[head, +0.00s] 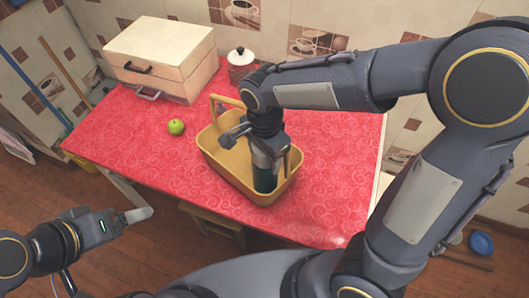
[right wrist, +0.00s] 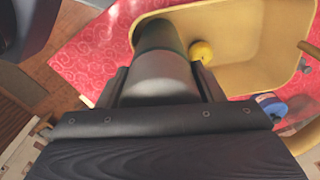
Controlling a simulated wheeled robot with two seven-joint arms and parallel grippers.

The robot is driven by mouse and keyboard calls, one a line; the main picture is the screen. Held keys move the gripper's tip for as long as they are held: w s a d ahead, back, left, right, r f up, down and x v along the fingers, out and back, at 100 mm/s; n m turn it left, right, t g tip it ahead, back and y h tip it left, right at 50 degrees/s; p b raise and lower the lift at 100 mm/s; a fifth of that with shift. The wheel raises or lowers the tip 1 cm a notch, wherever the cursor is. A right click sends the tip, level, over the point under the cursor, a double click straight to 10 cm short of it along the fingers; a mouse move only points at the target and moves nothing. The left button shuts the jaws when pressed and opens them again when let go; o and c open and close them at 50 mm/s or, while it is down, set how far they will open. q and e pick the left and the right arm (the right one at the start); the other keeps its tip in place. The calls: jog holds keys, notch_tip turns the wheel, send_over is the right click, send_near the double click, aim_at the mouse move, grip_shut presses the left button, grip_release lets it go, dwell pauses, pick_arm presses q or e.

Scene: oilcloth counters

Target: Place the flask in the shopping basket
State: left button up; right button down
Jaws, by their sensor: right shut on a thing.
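The shopping basket (head: 220,158) is yellow with a raised handle and stands on the red counter. It also shows in the right wrist view (right wrist: 243,76). The flask (head: 264,178) is dark green with a grey upper part and is inside the basket, near its front right end. In the right wrist view the flask (right wrist: 158,42) points away from me, with its far end within the basket. My right gripper (head: 268,148) is shut on the flask's upper part from above. Whether the flask touches the basket floor is hidden. My left gripper (head: 138,215) is off the counter at lower left; its opening is unclear.
A green apple (head: 176,127) lies on the red counter (head: 130,130), left of the basket. A wooden box (head: 160,55) and a lidded jar (head: 240,62) stand at the back. A yellow round thing (right wrist: 202,52) is in the basket. The counter's left front is clear.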

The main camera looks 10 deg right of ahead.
jog(key=shift+f+b, duration=0.45)
jog(key=shift+f, duration=0.15)
jog(key=shift+c, duration=2)
grip_release()
